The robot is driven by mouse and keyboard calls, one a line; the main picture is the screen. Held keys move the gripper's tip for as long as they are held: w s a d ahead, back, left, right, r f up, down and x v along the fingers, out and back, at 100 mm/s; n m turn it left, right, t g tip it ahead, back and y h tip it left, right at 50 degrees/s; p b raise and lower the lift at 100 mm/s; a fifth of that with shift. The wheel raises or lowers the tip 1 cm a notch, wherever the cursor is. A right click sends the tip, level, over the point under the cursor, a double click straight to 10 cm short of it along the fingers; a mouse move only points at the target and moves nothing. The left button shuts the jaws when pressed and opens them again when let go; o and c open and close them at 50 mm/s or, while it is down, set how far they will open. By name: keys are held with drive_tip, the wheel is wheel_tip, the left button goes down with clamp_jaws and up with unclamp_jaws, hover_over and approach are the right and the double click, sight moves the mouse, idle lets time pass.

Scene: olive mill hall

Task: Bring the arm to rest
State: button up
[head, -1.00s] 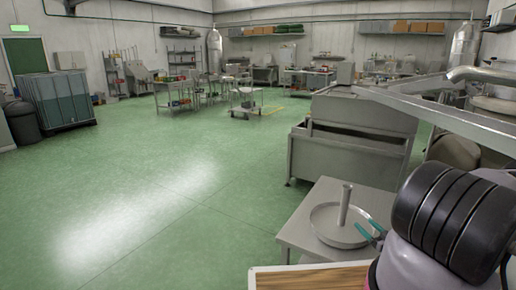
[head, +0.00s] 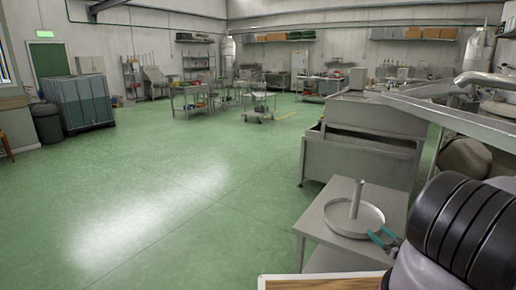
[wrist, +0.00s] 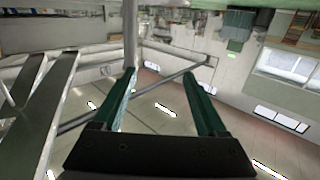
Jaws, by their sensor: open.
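My gripper (head: 380,236) shows at the lower right of the head view, with teal fingers beside my dark, ringed arm. In the wrist view my gripper (wrist: 160,76) has its two green fingers spread apart, with nothing between them. In the head view the fingers overlap the right rim of a round metal tray (head: 345,222) with an upright post. I cannot tell whether they touch it. The wrist view looks upside down, with ceiling lights low in the picture.
The tray stands on a steel table (head: 330,212). A large steel machine (head: 362,160) is behind it. A wooden-topped surface (head: 315,284) lies at the bottom edge. Green floor (head: 190,190) is open to the left. A bin (head: 47,123) and a grey tank (head: 80,102) stand far left.

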drive_tip(key=w+d+r+g+h, duration=0.25)
drive_tip(key=w+r, duration=0.25)
drive_tip(key=r, duration=0.3)
drive_tip(key=w+d+r+g+h, duration=0.1)
drive_tip(key=w+d+r+g, duration=0.25)
drive_tip(key=r, duration=0.55)
drive_tip(key=s+a+r+m+g+h, duration=0.1)
drive_tip(key=a+r+h, duration=0.15)
drive_tip(key=r, duration=0.85)
drive_tip(key=s+a+r+m+g+h, duration=0.1)
drive_tip(key=a+r, duration=0.3)
drive_tip(key=r, duration=0.7)
drive_tip(key=s+a+r+m+g, duration=0.1)
drive_tip(key=s+a+r+m, duration=0.2)
drive_tip(key=s+a+r, duration=0.95)
drive_tip(key=s+a+r+m+y, duration=0.1)
drive_tip(key=s+a+r+y, duration=0.1)
drive_tip(key=s+a, duration=0.3)
drive_tip(key=s+a+r+m+g+y, duration=0.1)
drive_tip(key=s+a+r, duration=0.3)
drive_tip(key=s, duration=1)
drive_tip(key=shift+s+a+y, duration=0.15)
drive_tip(key=shift+a+y, duration=0.55)
drive_tip(key=shift+a, duration=0.15)
